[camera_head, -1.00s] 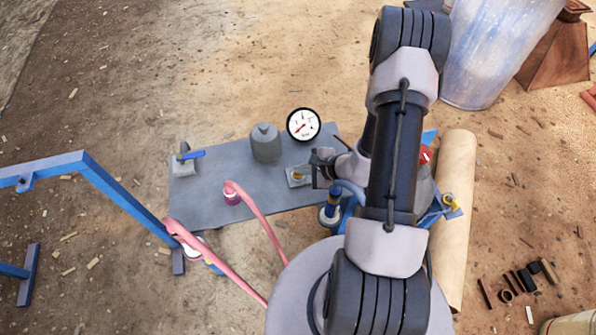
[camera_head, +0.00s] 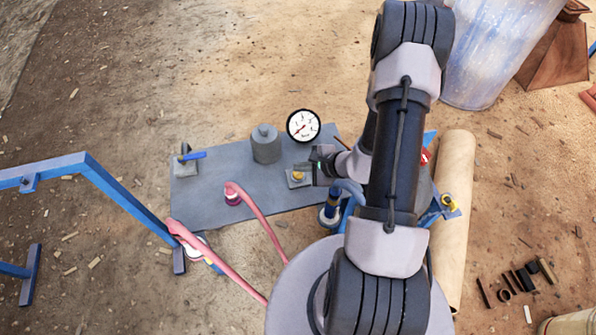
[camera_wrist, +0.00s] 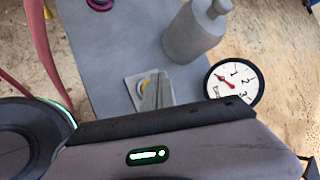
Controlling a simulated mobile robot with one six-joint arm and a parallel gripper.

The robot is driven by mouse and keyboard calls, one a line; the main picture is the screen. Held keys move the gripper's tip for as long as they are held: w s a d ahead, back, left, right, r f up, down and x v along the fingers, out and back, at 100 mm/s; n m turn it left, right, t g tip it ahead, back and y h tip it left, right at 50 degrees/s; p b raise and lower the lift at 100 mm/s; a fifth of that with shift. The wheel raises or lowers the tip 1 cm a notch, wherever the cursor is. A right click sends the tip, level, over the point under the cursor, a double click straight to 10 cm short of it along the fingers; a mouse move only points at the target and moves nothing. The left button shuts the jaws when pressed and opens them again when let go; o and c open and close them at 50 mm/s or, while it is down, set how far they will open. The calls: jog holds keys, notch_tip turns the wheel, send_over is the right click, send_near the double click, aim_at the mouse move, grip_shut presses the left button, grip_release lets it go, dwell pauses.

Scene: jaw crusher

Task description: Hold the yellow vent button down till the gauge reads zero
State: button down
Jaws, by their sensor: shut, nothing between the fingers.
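The yellow vent button (camera_head: 298,176) sits on a small pale plate on the grey bench panel. The wrist view shows the button (camera_wrist: 144,86) partly hidden behind my fingers. My gripper (camera_head: 306,167) is shut and empty, with its fingertips right at the button. In the wrist view the gripper (camera_wrist: 158,92) overlaps the button's right side; I cannot tell whether it touches or presses it. The round white gauge (camera_head: 303,125) stands behind the button. In the wrist view the gauge (camera_wrist: 234,82) has a red needle pointing to the low side of 1; the exact reading is unclear.
A grey cylinder (camera_head: 266,144) stands left of the gauge. A blue-handled valve (camera_head: 190,156) is at the panel's (camera_head: 215,190) left end. Pink hoses (camera_head: 262,218) cross in front. A blue frame (camera_head: 125,195) stands left, and a tan roll (camera_head: 455,210) lies right.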

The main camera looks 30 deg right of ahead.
aim_at(301, 175)
jog(key=shift+r+p, duration=1.55)
jog(key=shift+r, duration=0.95)
jog(key=w+a+r+n+y, duration=0.1)
jog(key=a+r+n, duration=0.25)
jog(key=r, duration=0.35)
jog(key=w+a+r+n+y, duration=0.1)
jog(key=a+r+n+y, duration=0.1)
jog(key=a+r, duration=0.4)
jog(key=s+a+r+n+g, duration=0.2)
jog(key=s+a+r+n, duration=0.15)
jog(key=r, duration=0.25)
jog(key=s+a+r+n+g, duration=0.2)
jog(key=s+a+r+n, duration=0.1)
jog(key=a+r, duration=0.25)
jog(key=s+d+r+n+t+h, duration=0.1)
jog(key=s+r+n+h, duration=0.4)
jog(key=s+r, duration=0.4)
jog(key=s, duration=0.2)
jog(key=shift+s+d+t, duration=0.3)
jog(key=shift+s+d, duration=0.1)
